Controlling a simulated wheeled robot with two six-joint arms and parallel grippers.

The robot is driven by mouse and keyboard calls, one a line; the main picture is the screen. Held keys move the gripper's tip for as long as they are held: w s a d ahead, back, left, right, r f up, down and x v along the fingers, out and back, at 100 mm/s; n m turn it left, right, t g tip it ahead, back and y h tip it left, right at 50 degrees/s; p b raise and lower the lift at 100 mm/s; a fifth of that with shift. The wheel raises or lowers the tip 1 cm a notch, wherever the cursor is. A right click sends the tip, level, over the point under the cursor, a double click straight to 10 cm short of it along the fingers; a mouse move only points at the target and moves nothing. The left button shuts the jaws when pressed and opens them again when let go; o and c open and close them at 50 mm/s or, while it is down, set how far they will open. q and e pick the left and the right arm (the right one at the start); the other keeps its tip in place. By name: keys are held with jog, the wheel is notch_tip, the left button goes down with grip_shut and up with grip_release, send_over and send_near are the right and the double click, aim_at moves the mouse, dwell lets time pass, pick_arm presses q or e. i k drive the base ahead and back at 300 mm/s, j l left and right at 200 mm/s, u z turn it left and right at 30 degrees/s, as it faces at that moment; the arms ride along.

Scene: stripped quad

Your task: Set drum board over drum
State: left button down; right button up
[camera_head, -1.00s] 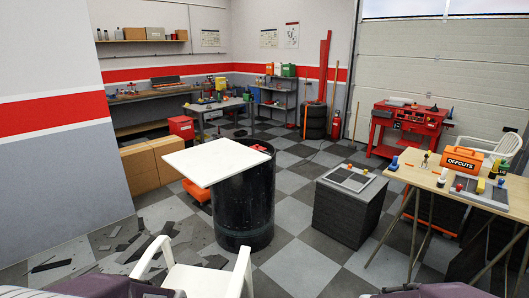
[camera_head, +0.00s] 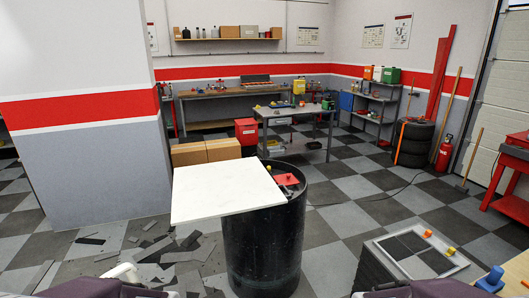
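A white flat board (camera_head: 225,192) lies across the top of a black drum (camera_head: 262,245). It is off-centre, overhanging the drum's left side, and leaves the back right part of the top uncovered. A red item (camera_head: 288,179) shows in that uncovered part; I cannot tell how deep it sits. Purple parts of my arms show at the bottom left and bottom edge, but neither gripper's fingers are in view.
Dark offcuts (camera_head: 180,250) litter the floor left of the drum. A grey block stack with a framed checkered panel (camera_head: 418,252) stands to the right. Cardboard boxes (camera_head: 205,152) and a workbench (camera_head: 290,113) are behind.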

aim_at(220, 188)
jog(key=i+l+u, duration=0.1)
jog(key=i+l, duration=0.15)
jog(key=i+l+u, duration=0.25)
jog(key=i+l, duration=0.2)
jog(key=l, duration=0.2)
jog(key=i+l+u, duration=0.25)
jog(key=i+l, duration=0.2)
jog(key=l, duration=0.25)
jog(key=i+l+u, duration=0.15)
jog(key=l, duration=0.25)
jog(key=i+l+u, duration=0.1)
jog(key=l, duration=0.3)
jog(key=i+l+u, duration=0.15)
jog(key=l, duration=0.25)
jog(key=i+l+u, duration=0.1)
jog(key=l, duration=0.35)
jog(key=i+z, duration=0.2)
jog(key=z, duration=0.25)
jog(key=i+z, duration=0.2)
jog(key=z, duration=0.3)
